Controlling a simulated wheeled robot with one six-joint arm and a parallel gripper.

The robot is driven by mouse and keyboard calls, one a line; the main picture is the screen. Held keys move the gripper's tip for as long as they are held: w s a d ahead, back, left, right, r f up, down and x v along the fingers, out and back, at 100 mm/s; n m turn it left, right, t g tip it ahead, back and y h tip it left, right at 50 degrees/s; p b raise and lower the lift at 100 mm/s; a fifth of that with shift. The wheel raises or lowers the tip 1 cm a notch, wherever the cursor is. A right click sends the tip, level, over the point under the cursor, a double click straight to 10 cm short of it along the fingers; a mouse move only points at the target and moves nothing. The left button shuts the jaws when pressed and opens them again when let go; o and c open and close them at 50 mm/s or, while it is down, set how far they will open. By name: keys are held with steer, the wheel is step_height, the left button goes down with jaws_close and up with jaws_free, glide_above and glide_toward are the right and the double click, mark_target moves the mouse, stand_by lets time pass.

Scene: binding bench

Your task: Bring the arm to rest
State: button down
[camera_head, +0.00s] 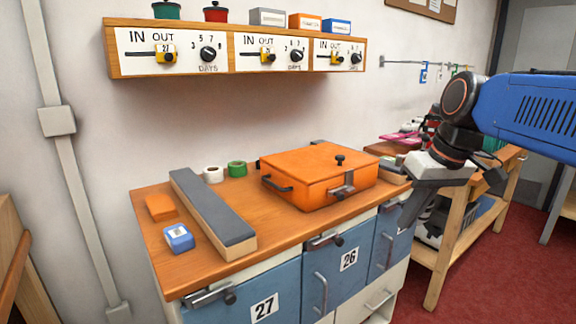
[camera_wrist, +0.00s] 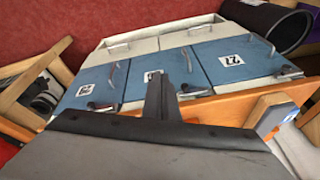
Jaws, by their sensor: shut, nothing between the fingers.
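My gripper (camera_head: 408,217) hangs at the right of the bench in the head view, below my blue arm, with its fingers pointing down and to the left. It is in front of the bench's right end, near the blue cabinet doors. In the wrist view my gripper (camera_wrist: 163,92) shows its fingers together, with nothing between them. The wrist view looks onto the cabinet fronts (camera_wrist: 140,75) from above, at a turned angle. I cannot tell whether the fingers touch the bench.
An orange lidded box (camera_head: 315,178), a long grey-topped block (camera_head: 212,210), a blue box (camera_head: 179,238) and two tape rolls, one green (camera_head: 237,168), sit on the wooden bench top (camera_head: 262,233). A shelf with dials (camera_head: 235,56) hangs above. A wooden rack (camera_head: 440,262) stands right; red floor (camera_head: 500,290) is open there.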

steer(key=s+d+f+m+t+h, duration=0.1)
steer(key=s+d+f+m+h, duration=0.1)
steer(key=s+f, duration=1.2)
step_height(320, 180, down, 4)
steer(key=shift+d+r+m+t, duration=0.15)
steer(key=shift+d+m+t, duration=0.35)
steer(key=shift+d, duration=0.4)
steer(key=shift+s, duration=0.1)
